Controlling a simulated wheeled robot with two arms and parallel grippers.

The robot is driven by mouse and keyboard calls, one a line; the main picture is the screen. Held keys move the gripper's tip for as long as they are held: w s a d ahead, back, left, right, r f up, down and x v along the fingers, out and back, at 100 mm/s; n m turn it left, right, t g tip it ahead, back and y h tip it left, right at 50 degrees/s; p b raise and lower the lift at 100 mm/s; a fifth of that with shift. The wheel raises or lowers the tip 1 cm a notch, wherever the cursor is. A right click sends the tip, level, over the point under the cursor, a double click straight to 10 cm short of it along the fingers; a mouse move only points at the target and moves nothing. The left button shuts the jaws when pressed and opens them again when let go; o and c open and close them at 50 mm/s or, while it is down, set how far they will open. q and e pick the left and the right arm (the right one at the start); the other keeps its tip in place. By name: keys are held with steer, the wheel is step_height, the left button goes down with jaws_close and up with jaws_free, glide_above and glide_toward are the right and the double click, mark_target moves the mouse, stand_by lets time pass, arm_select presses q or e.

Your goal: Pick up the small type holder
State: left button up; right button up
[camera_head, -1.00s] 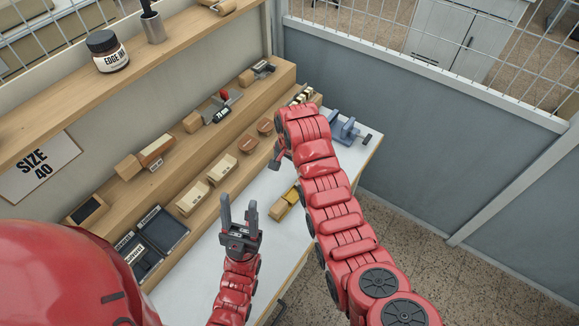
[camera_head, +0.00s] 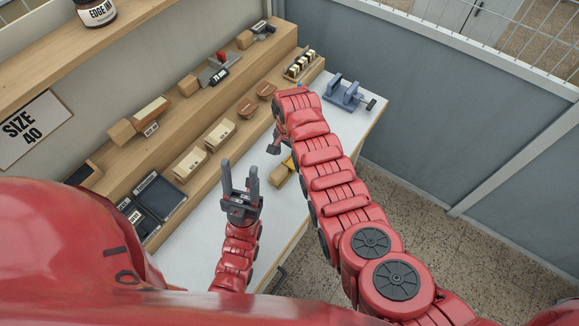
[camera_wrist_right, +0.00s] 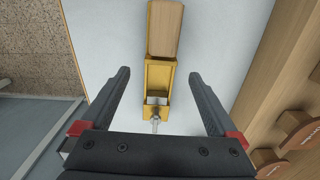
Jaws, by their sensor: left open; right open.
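The small type holder, a brass-yellow open frame with a wooden handle, lies on the white table in the head view (camera_head: 281,176). My right arm partly covers it there. In the right wrist view the yellow frame (camera_wrist_right: 158,78) lies between and below the fingers of my right gripper (camera_wrist_right: 159,74), with its wooden handle pointing away and a small metal screw at its near end. The right gripper is open, holds nothing, and also shows in the head view (camera_head: 274,146). My left gripper (camera_head: 240,168) is open and empty, pointing up over the table left of the holder.
A stepped wooden shelf (camera_head: 190,112) along the left carries wooden blocks, brown-topped pieces and tools. A dark case (camera_head: 158,198) sits at its near end. A blue vise (camera_head: 345,94) stands at the far end of the white table (camera_head: 207,239). A grey wall (camera_head: 440,110) bounds the right.

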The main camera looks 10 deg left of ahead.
mark_target(290, 162)
steer(key=f+b, duration=0.2)
steer(key=f, duration=0.1)
steer(key=f+b, duration=0.1)
steer(key=f, duration=0.1)
steer(key=shift+w+b, duration=0.25)
steer(key=shift+b, duration=0.15)
steer(key=shift+r, duration=0.2)
steer(key=shift+c, duration=0.6)
jaws_close()
